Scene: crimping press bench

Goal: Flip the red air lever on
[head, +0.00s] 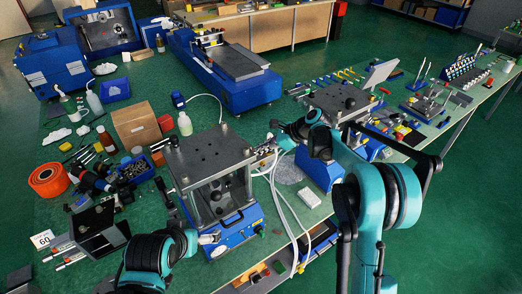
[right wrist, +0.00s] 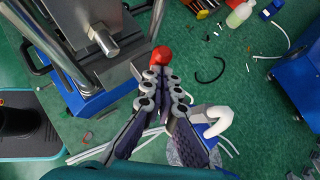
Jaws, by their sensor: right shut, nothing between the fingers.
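The red air lever (right wrist: 161,57) shows in the right wrist view as a small red piece beside the press. My right gripper (right wrist: 161,80) is shut and empty, with its fingertips right at the lever's near end. I cannot tell whether they touch it or which way the lever is set. In the head view the right gripper (head: 268,147) is at the right side of the steel-topped press (head: 208,155), and the lever is too small to make out there.
White hoses (head: 284,205) run down by the press and across the bench. A white hook-shaped part (right wrist: 219,120) lies close right of the gripper. A second press (head: 340,97) stands to the right. A cardboard box (head: 135,126) and bottle (head: 185,124) stand behind the press.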

